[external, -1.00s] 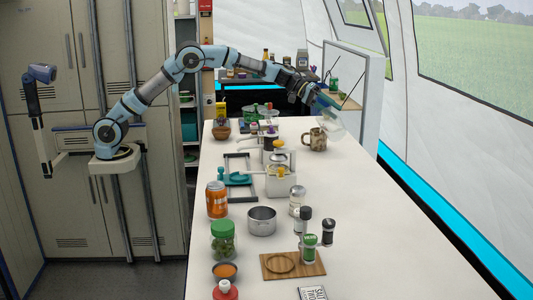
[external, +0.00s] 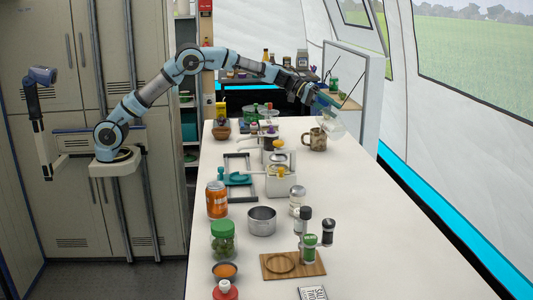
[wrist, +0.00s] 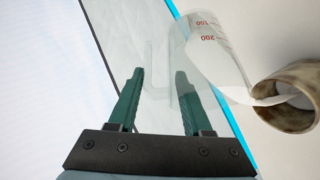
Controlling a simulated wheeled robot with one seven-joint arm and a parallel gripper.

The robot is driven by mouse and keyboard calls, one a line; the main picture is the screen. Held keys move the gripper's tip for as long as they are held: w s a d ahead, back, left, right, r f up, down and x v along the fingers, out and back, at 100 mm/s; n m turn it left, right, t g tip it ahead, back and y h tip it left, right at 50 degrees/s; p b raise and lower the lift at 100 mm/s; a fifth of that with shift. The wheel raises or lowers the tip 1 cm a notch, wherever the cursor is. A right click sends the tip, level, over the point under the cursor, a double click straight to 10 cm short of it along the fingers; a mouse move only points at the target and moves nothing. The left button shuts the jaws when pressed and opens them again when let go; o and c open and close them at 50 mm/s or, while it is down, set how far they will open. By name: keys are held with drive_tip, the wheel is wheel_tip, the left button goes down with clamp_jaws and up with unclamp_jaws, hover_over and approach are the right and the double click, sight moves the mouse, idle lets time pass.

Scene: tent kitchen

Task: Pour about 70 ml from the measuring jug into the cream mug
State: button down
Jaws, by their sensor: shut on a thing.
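The clear measuring jug (wrist: 212,42) has red marks for 100 and 200 and is tilted in the wrist view. My gripper (wrist: 158,80) is shut on its clear handle, between the green fingers. Whitish liquid lies along the jug's lower side and reaches from its lip into the mug's mouth. The mug (wrist: 284,118), mottled brown and cream, shows whitish contents. In the external view, the jug (external: 333,126) is held just above and right of the mug (external: 317,140), which stands upright at the table's far end. My gripper (external: 318,103) is partly hidden there.
The white table (external: 370,230) is clear to the right and in front of the mug. A light partition (external: 362,90) rises behind the jug.

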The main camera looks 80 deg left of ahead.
sight(336, 117)
drive_tip(key=d+f+g+y+p, duration=0.1)
drive_tip(key=p, duration=0.3)
drive_tip(key=w+d+f+m+g+y+p, duration=0.1)
drive_tip(key=y+p, duration=0.1)
drive_tip(key=p, duration=0.2)
drive_tip(key=shift+d+f+p, duration=0.3)
drive_tip(key=shift+d, duration=0.1)
drive_tip(key=shift+f+y, duration=0.3)
drive_tip(key=shift+f, duration=0.05)
drive_tip(key=shift+d+f+m+y+p, duration=0.1)
drive_tip(key=shift+d+m+y+p, duration=0.2)
drive_tip(key=shift+p, duration=0.5)
drive_tip(key=shift+d+f+y+p, duration=0.15)
drive_tip(key=shift+f+y+p, duration=0.15)
drive_tip(key=shift+f+p, duration=0.4)
drive_tip(key=shift+r, duration=0.15)
drive_tip(key=shift+w+d+r+g+p, duration=0.15)
drive_tip(key=shift+g+p, duration=0.15)
drive_tip(key=shift+p, duration=0.45)
